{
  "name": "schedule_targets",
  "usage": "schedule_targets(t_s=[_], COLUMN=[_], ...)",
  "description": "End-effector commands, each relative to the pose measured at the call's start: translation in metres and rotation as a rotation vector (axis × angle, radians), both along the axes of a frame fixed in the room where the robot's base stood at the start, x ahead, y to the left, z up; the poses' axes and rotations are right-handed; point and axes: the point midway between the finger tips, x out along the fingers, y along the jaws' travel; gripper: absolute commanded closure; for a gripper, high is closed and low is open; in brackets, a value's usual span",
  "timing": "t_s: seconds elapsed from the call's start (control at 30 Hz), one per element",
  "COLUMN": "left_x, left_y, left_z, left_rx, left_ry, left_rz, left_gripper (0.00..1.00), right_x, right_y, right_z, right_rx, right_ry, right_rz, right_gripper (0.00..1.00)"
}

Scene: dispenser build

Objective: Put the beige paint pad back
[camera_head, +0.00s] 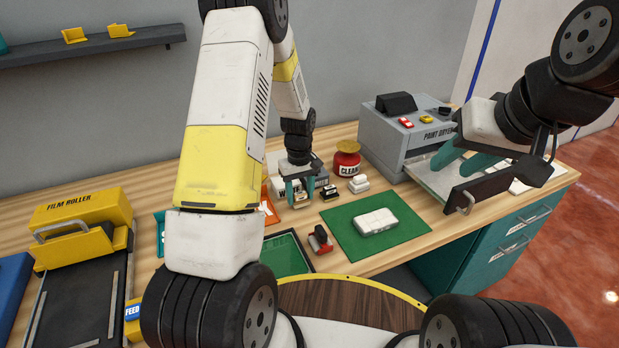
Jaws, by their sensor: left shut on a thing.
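My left gripper (298,199) points down at the back middle of the bench, its teal fingers shut on a small pad with a pale, beige-looking side (300,204). The fingers hide much of this pad, and I cannot tell whether it touches the holder behind. A light paint pad holder (279,163) stands behind the gripper, partly hidden by it. Another small dark-topped pad (329,192) is just right of the fingers. My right gripper (453,166) is open and empty, in front of the paint dryer.
A red CLEAN jar (346,160) and white blocks (358,184) stand close on the right. A green mat (340,222) carries a white car body (376,221). A red-and-black tool (320,240) lies in front. The grey paint dryer (398,138) stands at right, the yellow film roller (82,222) at left.

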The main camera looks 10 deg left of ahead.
Motion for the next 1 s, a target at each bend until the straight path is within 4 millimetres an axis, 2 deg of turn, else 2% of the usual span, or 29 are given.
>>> schedule_targets(t_s=[0.67, 0.7, 0.8, 1.0], left_x=[0.0000, 0.0001, 0.0001, 0.0001], left_y=[0.0000, 0.0000, 0.0000, 0.0001], left_z=[-0.0103, -0.0100, -0.0099, -0.0099], left_rx=[0.000, 0.000, 0.000, 0.000], left_ry=[0.000, 0.000, 0.000, 0.000], left_rz=[0.000, 0.000, 0.000, 0.000], left_gripper=[0.87, 0.44, 0.26, 0.26], right_x=[0.0000, 0.0000, 0.0000, 0.0000], right_y=[0.0000, 0.0000, 0.0000, 0.0000], right_z=[0.0000, 0.0000, 0.0000, 0.0000], right_rx=[0.000, 0.000, 0.000, 0.000], right_ry=[0.000, 0.000, 0.000, 0.000], right_rz=[0.000, 0.000, 0.000, 0.000], right_gripper=[0.64, 0.64, 0.64, 0.64])
